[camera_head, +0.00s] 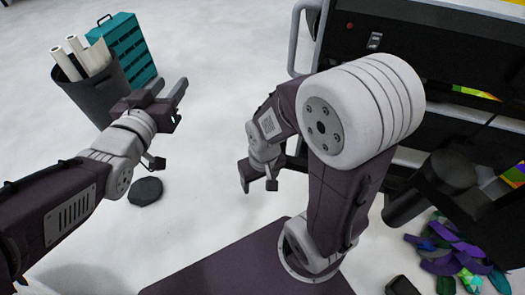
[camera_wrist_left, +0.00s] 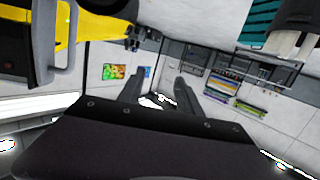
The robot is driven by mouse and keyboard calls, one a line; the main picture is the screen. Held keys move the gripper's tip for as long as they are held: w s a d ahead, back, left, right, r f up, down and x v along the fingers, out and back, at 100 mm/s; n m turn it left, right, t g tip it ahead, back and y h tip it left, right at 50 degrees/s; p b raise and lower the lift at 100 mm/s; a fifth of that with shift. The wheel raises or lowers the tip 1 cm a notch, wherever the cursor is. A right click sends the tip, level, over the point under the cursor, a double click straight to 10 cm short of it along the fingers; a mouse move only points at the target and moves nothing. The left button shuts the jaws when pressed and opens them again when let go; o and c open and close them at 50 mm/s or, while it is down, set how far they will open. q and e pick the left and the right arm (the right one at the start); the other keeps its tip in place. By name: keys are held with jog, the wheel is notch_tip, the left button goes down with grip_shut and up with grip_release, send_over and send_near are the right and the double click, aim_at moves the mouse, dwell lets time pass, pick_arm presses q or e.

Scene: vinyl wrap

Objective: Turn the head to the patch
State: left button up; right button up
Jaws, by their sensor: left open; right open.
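My left gripper (camera_head: 168,90) is at the left in the head view, raised over the floor near a bin, with its fingers apart and nothing between them. Its two spread fingers also show in the left wrist view (camera_wrist_left: 160,88). My right gripper (camera_head: 257,182) hangs near the middle of the head view, partly behind its own arm, and appears empty. No patch can be clearly identified in either view. A small colourful panel (camera_wrist_left: 113,71) is on the far wall in the left wrist view.
A dark bin (camera_head: 92,97) with white rolls stands by a teal case (camera_head: 125,48). A dark round object (camera_head: 146,190) lies on the pale floor. A black machine or cart (camera_head: 440,45) fills the upper right. Purple and green scraps (camera_head: 448,246) lie at lower right.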

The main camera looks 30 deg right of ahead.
pick_arm(q)
jog(key=s+d+f+m+g+h+b, duration=0.2)
jog(key=s+d+f+m+h+b, duration=0.1)
jog(key=s+d+f+b, duration=0.45)
jog(key=s+d+f+m+g+h+b, duration=0.1)
jog(key=s+d+f+m+h+b, duration=0.25)
jog(key=f+b, duration=0.55)
jog(key=w+d+n, duration=0.1)
jog(key=w+d, duration=0.3)
jog(key=d, duration=0.4)
jog(key=shift+w+d+r+y, duration=0.25)
jog(key=shift+d+r+y, duration=0.05)
jog(key=shift+r+y, duration=0.1)
jog(key=shift+n, duration=0.25)
grip_shut()
pick_arm(e)
notch_tip(320, 180, down, 21)
